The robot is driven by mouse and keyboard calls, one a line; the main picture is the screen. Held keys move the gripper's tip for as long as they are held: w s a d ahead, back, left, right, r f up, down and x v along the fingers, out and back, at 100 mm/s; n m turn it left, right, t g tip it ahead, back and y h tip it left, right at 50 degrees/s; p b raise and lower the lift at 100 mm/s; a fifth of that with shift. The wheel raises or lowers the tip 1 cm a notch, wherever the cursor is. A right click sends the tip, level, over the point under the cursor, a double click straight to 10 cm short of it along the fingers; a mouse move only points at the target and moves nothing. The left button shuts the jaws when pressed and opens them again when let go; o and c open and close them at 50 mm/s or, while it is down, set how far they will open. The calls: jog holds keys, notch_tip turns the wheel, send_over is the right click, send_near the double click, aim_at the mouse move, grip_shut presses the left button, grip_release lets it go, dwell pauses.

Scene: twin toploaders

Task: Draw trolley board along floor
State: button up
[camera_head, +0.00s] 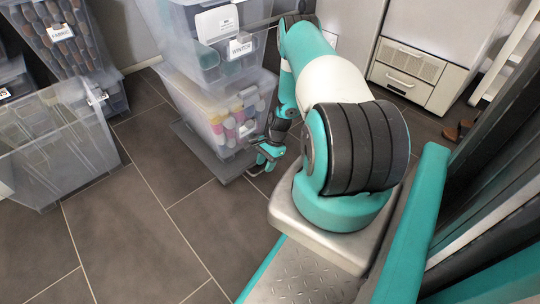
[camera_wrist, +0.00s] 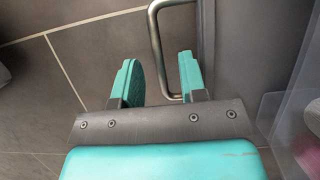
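The trolley board (camera_head: 207,160) is a flat grey board on the floor under a stack of clear bins. It also shows as the grey surface at the right in the wrist view (camera_wrist: 232,62). A bent metal handle (camera_wrist: 155,35) sticks out from the board's edge. My gripper (camera_head: 268,160) is low at the board's front right corner. In the wrist view my gripper (camera_wrist: 157,60) is open, its two teal fingers apart. The handle's bar runs between the fingers, with a gap to the left finger and close to the right one. Whether it touches the right finger I cannot tell.
A lower bin (camera_head: 228,112) of colourful rolled items and an upper bin (camera_head: 205,55) labelled WINTER stand on the board. An empty-looking clear bin (camera_head: 50,145) stands at the left. A white cabinet (camera_head: 415,72) is behind my arm. The tiled floor (camera_head: 140,235) in front is clear.

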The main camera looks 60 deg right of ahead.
aim_at(263, 169)
jog(key=shift+b+x, duration=0.5)
jog(key=shift+x, duration=1.05)
grip_shut()
dwell(0.7)
